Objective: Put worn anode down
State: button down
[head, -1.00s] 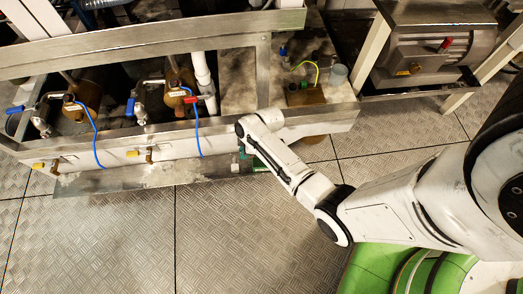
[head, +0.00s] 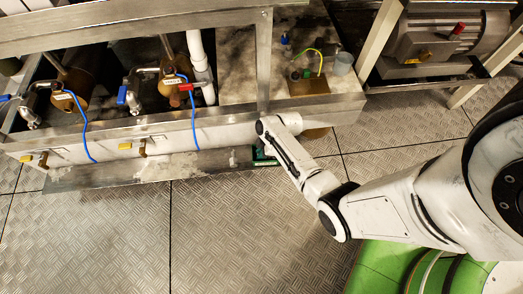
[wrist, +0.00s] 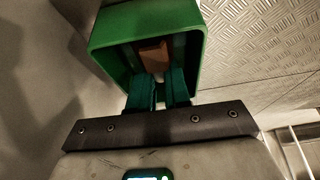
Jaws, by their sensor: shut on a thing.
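In the wrist view, my gripper (wrist: 159,90) has its two teal fingers reaching into an open green box (wrist: 112,45). The fingers are closed on a brown-orange block (wrist: 152,55), which looks like the worn anode. It is inside the box's walls; whether it touches the floor of the box is hidden. In the head view, a small part of the green box (head: 262,157) shows beside the bench's lower ledge. My arm's end covers the fingers and the anode there.
A metal-framed bench (head: 225,125) with blue-handled valves (head: 122,95) and blue hoses runs along the back. A grey cup (head: 343,63) stands on its right part. A motor (head: 450,40) sits in a frame at right. The plate floor (head: 230,235) in front is clear.

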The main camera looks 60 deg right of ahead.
jog(key=c, duration=1.4)
grip_release()
jog(key=shift+o, duration=0.2)
jog(key=p+v, duration=0.6)
jog(key=v, duration=0.6)
jog(key=s+a+r+m+g+h, duration=0.1)
jog(key=s+a+r+m, duration=0.2)
jog(key=s+a+r, duration=0.2)
jog(key=s+a+r+m+g+h, duration=0.1)
jog(key=s+a+r+m, duration=0.3)
jog(key=a+r, duration=0.5)
notch_tip(320, 180, up, 3)
jog(key=shift+s+f+g+h, duration=0.1)
jog(key=shift+s+g+h, duration=0.3)
jog(key=shift+s, duration=0.1)
